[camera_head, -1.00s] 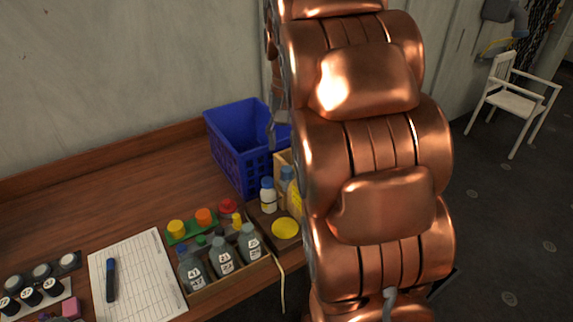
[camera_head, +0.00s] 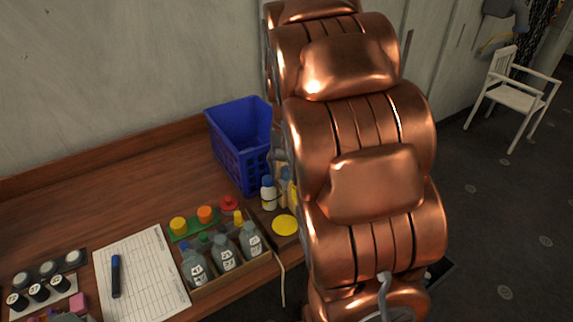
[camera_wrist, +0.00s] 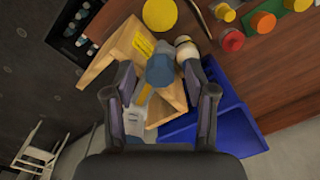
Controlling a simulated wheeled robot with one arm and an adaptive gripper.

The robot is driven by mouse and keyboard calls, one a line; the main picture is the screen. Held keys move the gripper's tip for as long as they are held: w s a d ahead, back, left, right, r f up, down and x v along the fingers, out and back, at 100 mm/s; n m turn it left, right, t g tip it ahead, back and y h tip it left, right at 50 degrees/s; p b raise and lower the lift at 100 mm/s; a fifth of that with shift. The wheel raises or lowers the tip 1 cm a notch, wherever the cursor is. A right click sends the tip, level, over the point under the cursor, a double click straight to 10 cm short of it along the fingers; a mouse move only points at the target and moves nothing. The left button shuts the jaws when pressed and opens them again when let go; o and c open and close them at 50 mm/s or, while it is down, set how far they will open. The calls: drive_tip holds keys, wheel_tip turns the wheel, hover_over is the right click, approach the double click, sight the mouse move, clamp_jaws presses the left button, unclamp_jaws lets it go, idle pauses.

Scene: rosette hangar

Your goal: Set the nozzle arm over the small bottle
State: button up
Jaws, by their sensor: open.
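In the wrist view my gripper (camera_wrist: 159,80) is open, its two dark fingers on either side of a blue-grey faceted piece (camera_wrist: 160,69). A grey and yellow part runs down from that piece; I cannot tell if this is the nozzle arm or if the fingers touch it. Beside it is an angular wooden stand (camera_wrist: 112,55) with a yellow label. The small bottle (camera_head: 268,193), white with a blue cap, stands upright on the bench in the head view. A pale rounded top (camera_wrist: 186,47) by the right finger may belong to it. My arm hides the stand's area in the head view.
A blue crate (camera_head: 229,156) stands behind the small bottle and close to my right finger in the wrist view. A yellow disc (camera_head: 285,225) lies in front. A wooden tray of grey bottles (camera_head: 226,252), coloured caps and a paper sheet (camera_head: 139,277) fill the bench leftward.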

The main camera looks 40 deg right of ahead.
clamp_jaws()
idle(0.4)
